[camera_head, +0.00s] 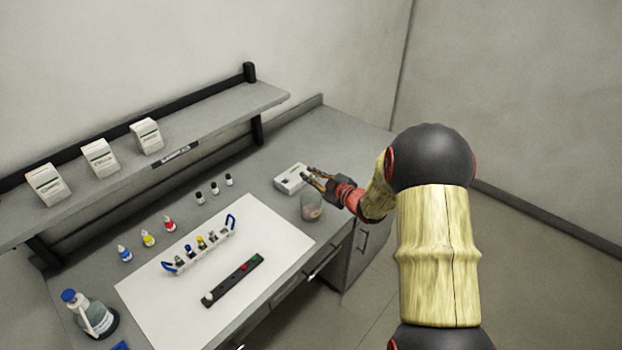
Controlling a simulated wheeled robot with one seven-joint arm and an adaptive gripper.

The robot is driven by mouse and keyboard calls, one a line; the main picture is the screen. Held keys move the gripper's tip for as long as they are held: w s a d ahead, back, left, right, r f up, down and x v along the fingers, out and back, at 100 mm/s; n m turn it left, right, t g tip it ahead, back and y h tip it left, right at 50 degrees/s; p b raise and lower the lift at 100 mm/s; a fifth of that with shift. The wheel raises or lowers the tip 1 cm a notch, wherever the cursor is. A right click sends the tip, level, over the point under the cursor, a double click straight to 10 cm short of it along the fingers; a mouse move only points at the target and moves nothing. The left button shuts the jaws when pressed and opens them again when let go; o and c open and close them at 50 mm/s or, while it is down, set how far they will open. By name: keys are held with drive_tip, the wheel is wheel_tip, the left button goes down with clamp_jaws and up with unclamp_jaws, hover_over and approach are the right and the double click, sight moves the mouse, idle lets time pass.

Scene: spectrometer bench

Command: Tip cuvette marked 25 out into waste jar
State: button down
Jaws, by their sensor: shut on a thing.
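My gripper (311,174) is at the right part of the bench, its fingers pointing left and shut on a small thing. That thing looks like a cuvette, but it is too small to make out, and no mark 25 can be read. A clear jar (311,208) with reddish contents, seemingly the waste jar, stands just below the gripper in the picture, near the bench's front edge. A white rack (192,256) with blue end handles stands on the white mat and holds several small capped cuvettes.
A white box (290,177) lies right beside my fingertips. A black strip (233,279) with coloured spots lies on the mat (150,300). Dropper bottles (148,238), small dark-capped vials (214,188) and a wash bottle (90,315) stand left. A shelf (215,115) with cartons overhangs the back.

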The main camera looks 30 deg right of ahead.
drive_tip(key=shift+f+n+t+h+b, duration=0.3)
drive_tip(key=shift+n+b, duration=0.45)
drive_tip(key=shift+b, duration=1.6)
drive_tip(key=shift+f+n+t+h+b, duration=0.25)
drive_tip(key=shift+n+b, duration=0.5)
drive_tip(key=shift+b, duration=1.55)
drive_tip(key=shift+f+n+t+b, duration=0.35)
drive_tip(key=shift+f+n+b, duration=0.55)
drive_tip(key=shift+b, duration=2.85)
drive_tip(key=shift+r+n+t+h+b, duration=0.15)
drive_tip(key=shift+n+b, duration=0.5)
drive_tip(key=shift+b, duration=0.95)
drive_tip(key=shift+r+n+t+h+b, duration=0.15)
drive_tip(key=shift+n+b, duration=0.5)
drive_tip(key=shift+b, duration=0.95)
drive_tip(key=shift+n+b, duration=0.35)
drive_tip(key=shift+n, duration=0.15)
drive_tip(key=n+t, duration=0.1)
drive_tip(key=n, duration=0.4)
drive_tip(key=shift+t, duration=0.4)
drive_tip(key=shift+r, duration=0.1)
